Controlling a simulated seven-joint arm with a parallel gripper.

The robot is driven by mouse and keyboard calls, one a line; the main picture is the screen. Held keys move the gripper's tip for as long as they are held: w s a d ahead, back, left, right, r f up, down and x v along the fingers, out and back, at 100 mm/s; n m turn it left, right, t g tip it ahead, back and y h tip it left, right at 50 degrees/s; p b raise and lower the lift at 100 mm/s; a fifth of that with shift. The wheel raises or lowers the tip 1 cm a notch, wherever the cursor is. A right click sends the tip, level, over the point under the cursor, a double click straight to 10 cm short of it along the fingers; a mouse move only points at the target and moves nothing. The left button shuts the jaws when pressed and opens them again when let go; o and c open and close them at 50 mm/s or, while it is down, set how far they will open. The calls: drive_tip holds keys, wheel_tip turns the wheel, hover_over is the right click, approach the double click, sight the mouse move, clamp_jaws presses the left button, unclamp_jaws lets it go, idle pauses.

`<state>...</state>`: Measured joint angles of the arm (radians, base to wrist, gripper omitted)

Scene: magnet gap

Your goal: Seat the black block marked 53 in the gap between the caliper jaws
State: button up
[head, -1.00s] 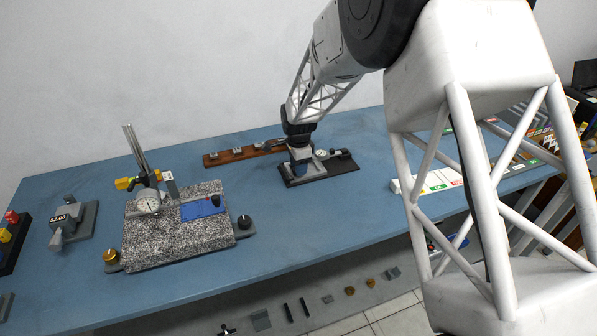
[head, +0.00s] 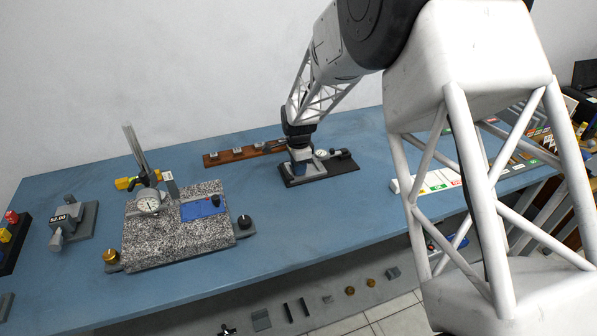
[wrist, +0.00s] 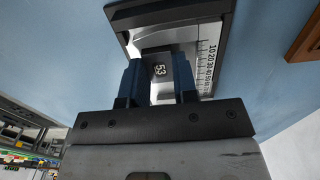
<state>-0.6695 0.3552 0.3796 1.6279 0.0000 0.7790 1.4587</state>
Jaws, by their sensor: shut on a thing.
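My gripper (wrist: 160,85) is shut on the block marked 53 (wrist: 160,70), a dark grey-black block with white digits, held between the two blue fingers in the wrist view. The block is over the caliper (wrist: 205,30), which has a silver scale and a dark frame. In the head view my gripper (head: 301,168) is at the caliper's dark base (head: 335,168), left of its round dial (head: 321,153). The block is hidden there by my gripper. I cannot tell whether the block is between the jaws or touching them.
A brown wooden rack (head: 235,155) with small blocks lies just behind the caliper. A granite plate (head: 165,240) with a dial gauge stand is to the left. A grey device reading 52.00 (head: 65,218) is at the far left. Blue table in front of the caliper is clear.

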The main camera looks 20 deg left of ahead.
drive_tip(key=shift+r, duration=2.4)
drive_tip(key=shift+n, duration=0.4)
drive_tip(key=n, duration=0.4)
drive_tip(key=shift+w+d+r, duration=0.15)
drive_tip(key=shift+w+d, duration=0.05)
drive_tip(key=n, duration=0.4)
drive_tip(key=shift+w+d+r, duration=0.1)
drive_tip(key=shift+w+d, duration=0.05)
drive_tip(key=n, duration=0.4)
drive_tip(key=shift+w+d+r, duration=0.1)
drive_tip(key=shift+w+d, duration=0.05)
drive_tip(key=n, duration=0.5)
drive_tip(key=shift+w+d+r, duration=0.15)
drive_tip(key=shift+w, duration=0.05)
